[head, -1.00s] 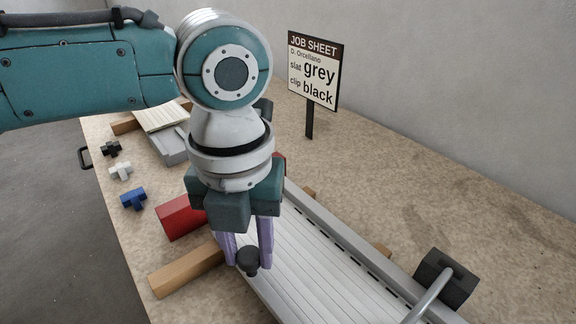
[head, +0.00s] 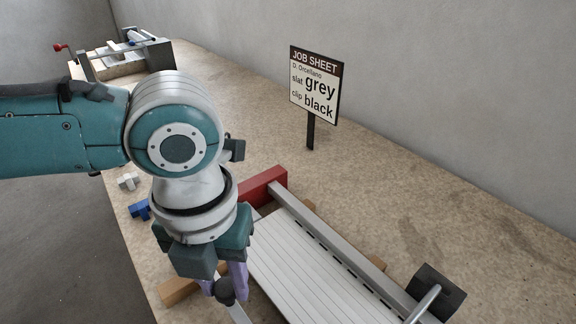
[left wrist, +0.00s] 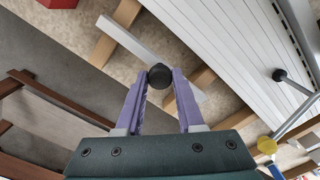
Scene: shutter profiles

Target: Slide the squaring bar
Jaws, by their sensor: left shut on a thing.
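My left gripper (head: 226,286) is low at the near left of the slatted panel, its lilac fingers shut on a black knob (head: 224,293). In the left wrist view the black knob (left wrist: 160,75) sits between the fingertips (left wrist: 158,82), over a plain light grey bar (left wrist: 133,42), which looks like the squaring bar. Part of that grey bar (head: 238,313) shows below the gripper in the head view. The pale slats (head: 315,270) lie side by side, along a grey side rail (head: 340,245). My gripper hides the near left corner. My right gripper is not in view.
A red block (head: 262,187) stands at the panel's far end. Wooden bearers (head: 178,291) lie under it. A black plate with a grey lever (head: 437,288) is at right. White (head: 128,181) and blue (head: 139,209) clips lie left.

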